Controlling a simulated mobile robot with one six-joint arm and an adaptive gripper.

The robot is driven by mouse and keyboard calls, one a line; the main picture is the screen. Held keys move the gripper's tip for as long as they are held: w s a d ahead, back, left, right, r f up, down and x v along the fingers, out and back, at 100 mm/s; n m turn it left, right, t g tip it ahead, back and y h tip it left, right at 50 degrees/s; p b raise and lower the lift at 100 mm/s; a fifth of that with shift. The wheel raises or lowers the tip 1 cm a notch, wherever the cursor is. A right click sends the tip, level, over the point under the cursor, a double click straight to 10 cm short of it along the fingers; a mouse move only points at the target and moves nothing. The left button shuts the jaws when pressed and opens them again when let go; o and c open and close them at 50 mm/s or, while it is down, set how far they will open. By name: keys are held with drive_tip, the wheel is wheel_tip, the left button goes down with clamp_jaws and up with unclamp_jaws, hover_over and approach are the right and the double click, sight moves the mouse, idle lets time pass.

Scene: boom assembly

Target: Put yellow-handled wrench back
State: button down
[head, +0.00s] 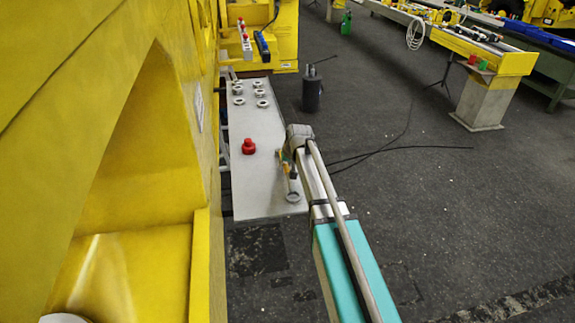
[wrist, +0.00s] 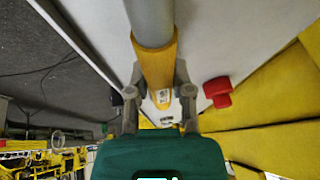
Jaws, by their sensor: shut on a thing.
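The yellow-handled wrench (wrist: 157,68) is between the two fingers of my gripper (wrist: 158,100) in the wrist view, gripped by its yellow handle. Its grey shaft (wrist: 152,20) runs out of the top of that view. In the head view my gripper (head: 290,163) is small and partly hidden by my arm, over the near right part of the light grey shelf (head: 255,180). A grey ring-shaped end (head: 293,197) shows below it near the shelf's front right corner. I cannot tell whether the wrench touches the shelf.
A red knob-like part (head: 248,146) lies left of my gripper; it also shows in the wrist view (wrist: 218,92). Several metal rings (head: 262,103) lie farther back. A yellow machine wall (head: 150,130) stands close on the left. A dark cylinder (head: 311,92) stands right of the shelf.

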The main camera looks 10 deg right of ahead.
drive_tip(key=shift+f+b, duration=0.35)
drive_tip(key=shift+f, duration=0.05)
drive_tip(key=shift+c, duration=2.2)
unclamp_jaws()
drive_tip(key=shift+r, duration=0.1)
